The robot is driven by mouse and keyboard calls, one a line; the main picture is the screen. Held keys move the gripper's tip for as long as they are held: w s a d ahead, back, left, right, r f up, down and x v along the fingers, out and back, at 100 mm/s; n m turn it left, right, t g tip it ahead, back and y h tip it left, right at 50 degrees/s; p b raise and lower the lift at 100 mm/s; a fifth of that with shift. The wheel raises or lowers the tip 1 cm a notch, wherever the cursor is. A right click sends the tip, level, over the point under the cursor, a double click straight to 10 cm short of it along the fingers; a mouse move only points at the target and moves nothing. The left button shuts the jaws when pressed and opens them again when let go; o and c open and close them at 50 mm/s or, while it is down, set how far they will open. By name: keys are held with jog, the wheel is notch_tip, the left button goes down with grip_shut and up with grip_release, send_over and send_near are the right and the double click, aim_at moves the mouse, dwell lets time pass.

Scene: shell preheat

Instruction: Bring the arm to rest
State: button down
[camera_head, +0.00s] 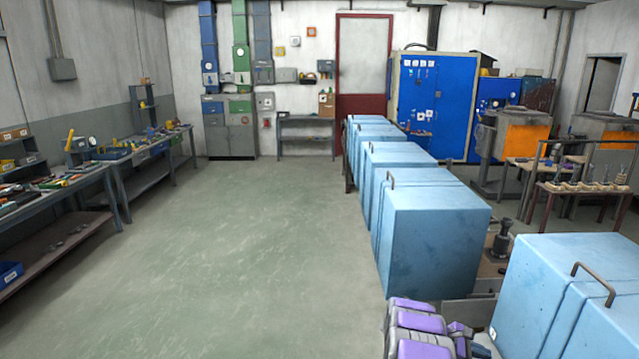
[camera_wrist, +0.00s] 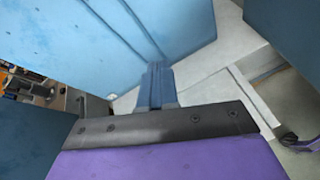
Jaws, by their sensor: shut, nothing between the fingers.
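My arm (camera_head: 421,324), purple and grey, shows at the bottom of the head view, in front of the gap between two light-blue cabinets. I cannot make out its gripper end there. In the wrist view, my gripper (camera_wrist: 157,82) has its blue-grey fingers together, with nothing held. The fingers point toward a pale surface beside a light-blue cabinet face. I cannot tell whether they touch anything.
A row of light-blue cabinets (camera_head: 432,240) runs away on the right. Another light-blue cabinet (camera_head: 583,290) with a handle stands close at lower right. A workbench (camera_head: 116,200) with tools lines the left. The green-grey floor (camera_head: 250,240) between is clear.

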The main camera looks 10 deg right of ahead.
jog(key=s+a+r+m+t+y, duration=0.15)
jog(key=s+a+r, duration=0.3)
jog(key=a, duration=0.45)
jog(key=s+a+r+m+y+b, duration=0.1)
jog(key=s+a+r+m+y, duration=0.15)
jog(key=a+r, duration=0.5)
jog(key=s+a+r+m+y, duration=0.1)
jog(key=s+a+r+y, duration=0.3)
jog(key=a, duration=0.6)
jog(key=s+a+r+m+y, duration=0.1)
jog(key=s+a+m+y, duration=0.1)
jog(key=s+a, duration=0.7)
jog(key=s+a+r+m+t+y+b, duration=0.1)
jog(key=s+a+m+y, duration=0.1)
jog(key=s+a, duration=0.8)
jog(key=s+m, duration=0.1)
jog(key=s, duration=0.4)
jog(key=shift+s+a+r, duration=0.15)
jog(key=shift+s+r, duration=0.05)
jog(key=shift+s, duration=0.2)
